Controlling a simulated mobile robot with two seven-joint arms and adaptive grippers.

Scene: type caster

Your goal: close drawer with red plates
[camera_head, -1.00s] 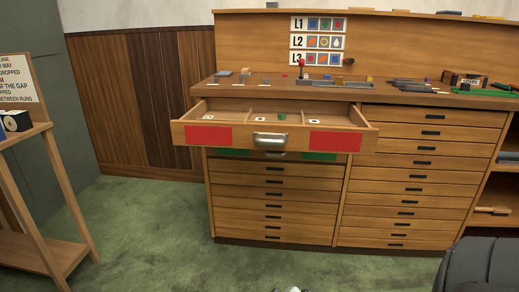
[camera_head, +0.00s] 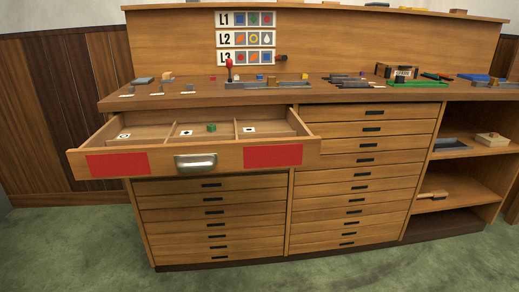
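The drawer with red plates (camera_head: 222,160) is pulled out at the top of the left column of the cabinet. Its front carries a red plate (camera_head: 118,164) on the left, another red plate (camera_head: 273,155) on the right, and a silver handle (camera_head: 196,161) between them. Inside are three compartments with small marked cards. A green piece (camera_head: 211,127) lies in the middle compartment. Neither of my grippers shows in the head view.
Closed drawers (camera_head: 211,212) fill the column below and the column to the right (camera_head: 363,160). The worktop (camera_head: 300,94) holds a red-knobbed lever (camera_head: 229,70), trays and small blocks. Open shelves (camera_head: 465,168) stand at the right. Green floor (camera_head: 330,270) in front is clear.

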